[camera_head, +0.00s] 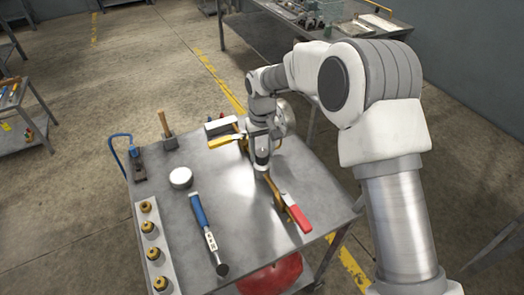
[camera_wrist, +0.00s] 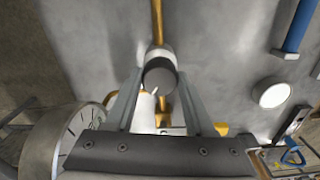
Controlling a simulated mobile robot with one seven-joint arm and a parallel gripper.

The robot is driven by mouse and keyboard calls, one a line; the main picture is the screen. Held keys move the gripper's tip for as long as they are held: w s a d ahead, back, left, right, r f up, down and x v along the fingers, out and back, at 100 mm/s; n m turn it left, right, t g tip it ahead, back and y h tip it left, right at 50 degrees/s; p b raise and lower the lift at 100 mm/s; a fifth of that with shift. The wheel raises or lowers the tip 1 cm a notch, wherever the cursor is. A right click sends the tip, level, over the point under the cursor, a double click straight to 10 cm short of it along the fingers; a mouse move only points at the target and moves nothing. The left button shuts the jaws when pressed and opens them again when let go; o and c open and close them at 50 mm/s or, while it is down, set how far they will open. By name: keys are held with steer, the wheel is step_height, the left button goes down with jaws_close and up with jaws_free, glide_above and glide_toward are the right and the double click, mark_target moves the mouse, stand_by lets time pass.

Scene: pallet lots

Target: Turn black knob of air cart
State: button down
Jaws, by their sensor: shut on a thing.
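The air cart is a grey metal table (camera_head: 170,210) with a brass pipe (camera_head: 284,198) running along its right side. The pipe also shows in the wrist view (camera_wrist: 157,22). The black knob (camera_wrist: 160,74) sits on this pipe and is seen end-on in the wrist view, with a small white mark on its face. My gripper (camera_head: 262,165) points down over the pipe. In the wrist view its two fingers are on either side of the knob, shut on it. In the head view my gripper hides the knob.
A round dial gauge (camera_wrist: 62,140) stands close beside my gripper.

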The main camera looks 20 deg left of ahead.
mark_target(262, 153)
steer(key=shift+c, duration=1.3)
jaws_free()
step_height(262, 153, up, 17)
steer(key=p, duration=0.1)
steer(key=shift+r, duration=0.2)
steer(key=shift+d, duration=0.1)
